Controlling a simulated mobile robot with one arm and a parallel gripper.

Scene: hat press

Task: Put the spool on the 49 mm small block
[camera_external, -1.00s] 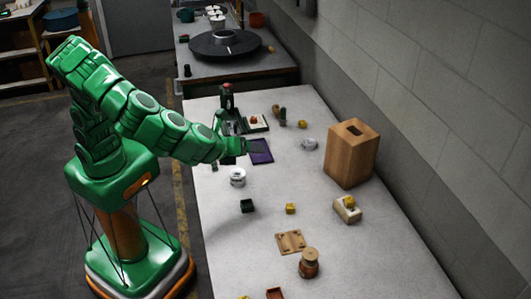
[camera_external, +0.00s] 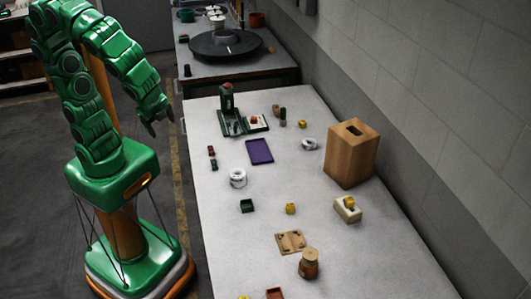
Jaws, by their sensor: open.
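My gripper (camera_external: 160,124) hangs fingers-down, open and empty, just off the left edge of the table. A white round spool-like piece (camera_external: 238,178) stands on the table left of the middle. A second, flatter whitish ring (camera_external: 309,144) lies near the wooden box; I cannot tell for sure which is the spool. Small yellow blocks sit at the middle (camera_external: 291,209) and farther back (camera_external: 302,124). A dark red block (camera_external: 211,150) and a dark green one (camera_external: 214,164) lie by the left edge. The 49 mm block cannot be told by size.
A green press (camera_external: 228,110) stands at the back beside a purple tray (camera_external: 260,152). A tall wooden box (camera_external: 351,154) is at right. A green box (camera_external: 247,206), a wooden plate (camera_external: 290,242) and a corked jar (camera_external: 309,264) are nearer. The table (camera_external: 225,240) is clear at front left.

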